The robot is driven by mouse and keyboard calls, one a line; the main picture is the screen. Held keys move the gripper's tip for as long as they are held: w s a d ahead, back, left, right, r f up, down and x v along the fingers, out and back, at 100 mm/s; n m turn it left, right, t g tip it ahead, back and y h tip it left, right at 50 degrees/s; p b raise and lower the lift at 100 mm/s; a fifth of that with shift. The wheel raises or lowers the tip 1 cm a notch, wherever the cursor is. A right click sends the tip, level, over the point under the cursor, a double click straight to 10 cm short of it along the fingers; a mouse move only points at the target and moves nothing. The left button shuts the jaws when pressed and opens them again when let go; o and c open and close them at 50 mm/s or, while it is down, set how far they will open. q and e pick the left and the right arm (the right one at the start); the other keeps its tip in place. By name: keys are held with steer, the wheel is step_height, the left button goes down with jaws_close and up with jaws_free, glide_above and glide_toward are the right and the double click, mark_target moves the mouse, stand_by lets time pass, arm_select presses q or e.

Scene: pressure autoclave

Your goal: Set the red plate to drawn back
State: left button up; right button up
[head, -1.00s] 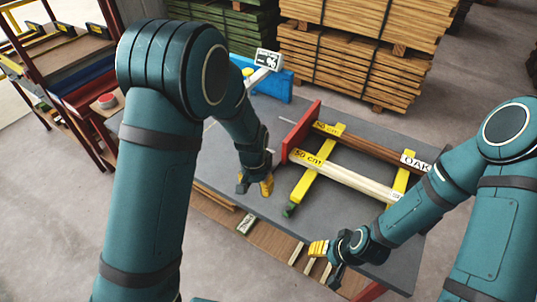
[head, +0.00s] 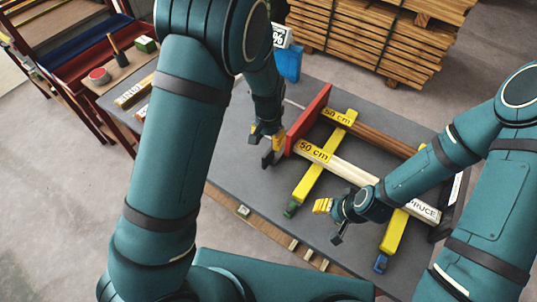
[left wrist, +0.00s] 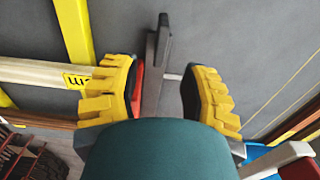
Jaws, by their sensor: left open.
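The red plate (head: 309,119) stands upright on the grey table, at the left ends of the boards. My left gripper (head: 268,146) is open just left of the plate's near end. In the left wrist view my left gripper (left wrist: 165,95) has its yellow-padded fingers apart, with a dark grey bar (left wrist: 156,65) between them. A strip of the red plate (left wrist: 137,85) shows beside the left finger there. I cannot tell whether the fingers touch the bar. My right gripper (head: 330,222) looks open and empty, close to the pale board.
A pale board (head: 350,175) marked 50 cm and a brown board (head: 375,135) lie across yellow bars (head: 312,180). A blue object (head: 289,64) and a percent sign stand at the back. Stacked lumber is beyond. The table's near left area (head: 230,170) is clear.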

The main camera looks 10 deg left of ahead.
mark_target(268, 152)
arm_select(q)
step_height(268, 152, down, 10)
steer(key=shift+w+r+b, duration=0.15)
steer(key=shift+r+b, duration=0.05)
steer(key=shift+b, duration=0.15)
jaws_close()
